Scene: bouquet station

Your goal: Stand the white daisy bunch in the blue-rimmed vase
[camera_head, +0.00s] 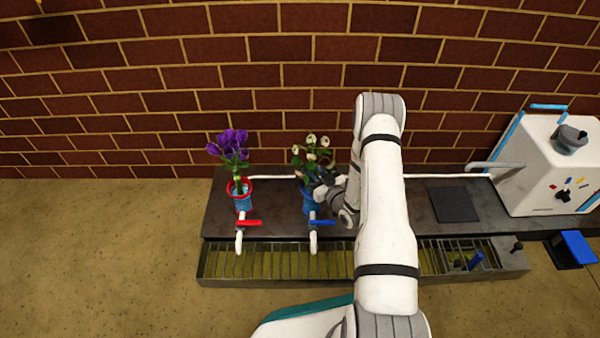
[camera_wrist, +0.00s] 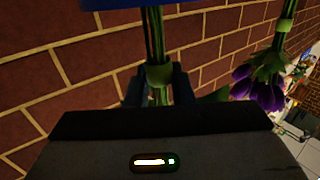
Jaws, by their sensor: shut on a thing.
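The white daisy bunch (camera_head: 312,148) has pale heads and green leaves and stands roughly upright over the blue-rimmed vase (camera_head: 310,203). My gripper (camera_head: 320,184) is shut on its stems from the right, just above the vase. In the wrist view, which is turned upside down, my gripper (camera_wrist: 158,88) has a finger on each side of the green band on the stems (camera_wrist: 154,40). The stems run to a blue edge (camera_wrist: 135,4), apparently the vase, at the top of that view. The rim is partly covered, so I cannot tell how deep the stems reach.
A red-rimmed vase (camera_head: 243,200) with purple flowers (camera_head: 230,145) stands to the left. Red (camera_head: 248,222) and blue (camera_head: 322,222) handled taps stand in front of the vases. A grated trough (camera_head: 290,264) runs along the front. A white machine (camera_head: 550,165) stands at the right; the brick wall is behind.

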